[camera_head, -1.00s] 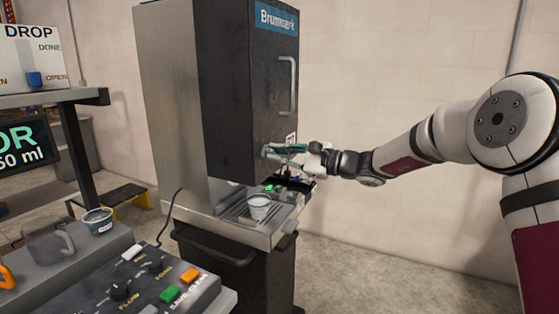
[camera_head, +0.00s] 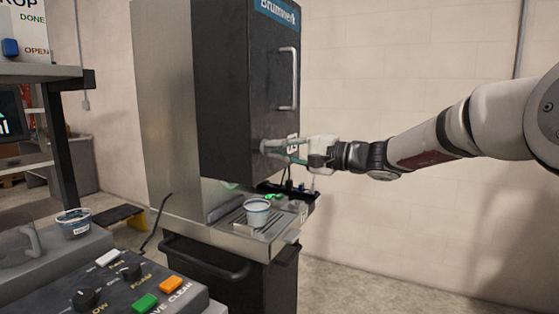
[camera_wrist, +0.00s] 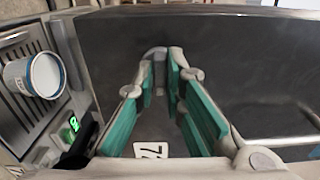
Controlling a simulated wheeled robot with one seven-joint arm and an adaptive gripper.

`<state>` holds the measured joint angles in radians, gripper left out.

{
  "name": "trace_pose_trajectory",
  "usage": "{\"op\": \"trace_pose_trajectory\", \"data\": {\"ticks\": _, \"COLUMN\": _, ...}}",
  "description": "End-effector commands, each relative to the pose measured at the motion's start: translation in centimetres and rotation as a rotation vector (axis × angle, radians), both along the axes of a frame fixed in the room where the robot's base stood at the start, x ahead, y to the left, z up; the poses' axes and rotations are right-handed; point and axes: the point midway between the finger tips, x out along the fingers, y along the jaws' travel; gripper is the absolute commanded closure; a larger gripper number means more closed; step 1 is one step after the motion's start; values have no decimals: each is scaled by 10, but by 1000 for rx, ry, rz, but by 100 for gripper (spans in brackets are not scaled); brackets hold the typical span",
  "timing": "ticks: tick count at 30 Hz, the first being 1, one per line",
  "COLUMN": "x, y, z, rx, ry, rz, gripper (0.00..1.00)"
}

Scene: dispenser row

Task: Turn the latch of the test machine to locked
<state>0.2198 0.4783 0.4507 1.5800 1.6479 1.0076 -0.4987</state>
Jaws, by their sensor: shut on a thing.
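The test machine (camera_head: 235,95) is a tall cabinet with a dark front door and a metal handle (camera_head: 288,80). My gripper (camera_head: 270,147) is at the lower part of this dark front, reaching in from the right. In the wrist view, its teal-padded fingers (camera_wrist: 163,78) close around a small grey metal piece, the latch (camera_wrist: 155,52), against the dark panel. The fingers hide most of the latch, and I cannot tell its exact angle. A white number label (camera_wrist: 153,150) shows below the fingers.
A cup (camera_head: 257,212) stands on the drip tray below the gripper; it also shows in the wrist view (camera_wrist: 45,75). A green-lit display (camera_wrist: 73,124) is beside the tray. A button panel (camera_head: 125,285) and another cup (camera_head: 74,222) are at lower left.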

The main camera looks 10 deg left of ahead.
Motion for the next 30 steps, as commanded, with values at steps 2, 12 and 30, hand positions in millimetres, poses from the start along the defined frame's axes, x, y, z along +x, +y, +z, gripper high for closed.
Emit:
{"op": "trace_pose_trajectory", "data": {"ticks": 2, "x": 0, "y": 0, "z": -4, "rx": -9, "ry": -15, "rz": 3, "gripper": 100}}
{"op": "trace_pose_trajectory", "data": {"ticks": 12, "x": -1, "y": 0, "z": -2, "rx": -19, "ry": -38, "rz": 3, "gripper": 100}}
{"op": "trace_pose_trajectory", "data": {"ticks": 30, "x": 0, "y": 0, "z": -1, "rx": -16, "ry": -38, "rz": 1, "gripper": 69}}
